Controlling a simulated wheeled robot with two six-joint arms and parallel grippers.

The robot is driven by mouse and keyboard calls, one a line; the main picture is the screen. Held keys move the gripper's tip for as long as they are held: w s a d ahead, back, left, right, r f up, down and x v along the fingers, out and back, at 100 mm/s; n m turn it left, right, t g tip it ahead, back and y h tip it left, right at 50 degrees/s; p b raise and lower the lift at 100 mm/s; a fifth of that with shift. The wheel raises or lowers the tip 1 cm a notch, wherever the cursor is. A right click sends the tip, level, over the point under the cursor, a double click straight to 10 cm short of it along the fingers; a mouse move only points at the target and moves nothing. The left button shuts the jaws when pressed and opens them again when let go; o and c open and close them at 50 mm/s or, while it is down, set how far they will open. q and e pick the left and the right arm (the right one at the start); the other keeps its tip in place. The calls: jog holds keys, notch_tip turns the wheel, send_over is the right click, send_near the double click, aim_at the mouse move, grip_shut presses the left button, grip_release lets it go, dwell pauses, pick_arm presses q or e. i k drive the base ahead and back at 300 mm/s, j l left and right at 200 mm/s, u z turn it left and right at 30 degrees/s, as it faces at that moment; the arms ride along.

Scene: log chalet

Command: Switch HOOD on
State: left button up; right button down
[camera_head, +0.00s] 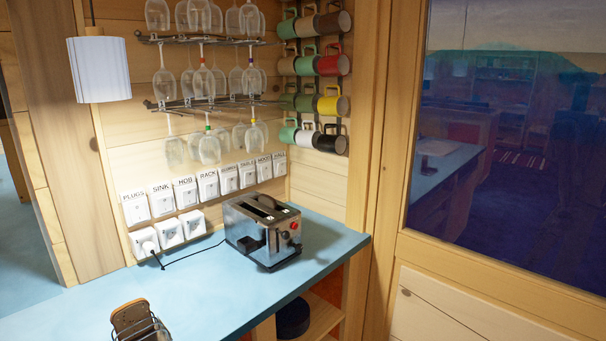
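A row of white wall switches with black labels is fixed to the wood wall above the blue counter. The labels run from PLUGS at the left through SINK, HOB and RACK. The switch whose small label appears to read HOOD (264,172) is second from the right end, above and behind the toaster. Its on or off position is too small to tell. Neither of my grippers is in view.
A metal toaster (262,231) stands on the blue counter (205,290), its cord running to a socket (145,242). Glasses hang from racks (205,104) above the switches, with mugs (328,105) at right. A brown item in a wire holder (137,320) stands at the front.

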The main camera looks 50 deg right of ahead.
aim_at(266, 169)
jog(key=z, duration=1.4)
jog(key=i+l, duration=0.15)
jog(key=l, duration=0.2)
jog(key=i+l, duration=0.2)
jog(key=l, duration=0.15)
jog(key=i+l, duration=0.15)
jog(key=l, duration=0.2)
jog(key=i+l, duration=0.2)
jog(key=l, duration=0.2)
jog(key=i+l+u, duration=0.1)
jog(key=l, duration=0.25)
jog(key=i+l, duration=0.4)
jog(key=l, duration=0.3)
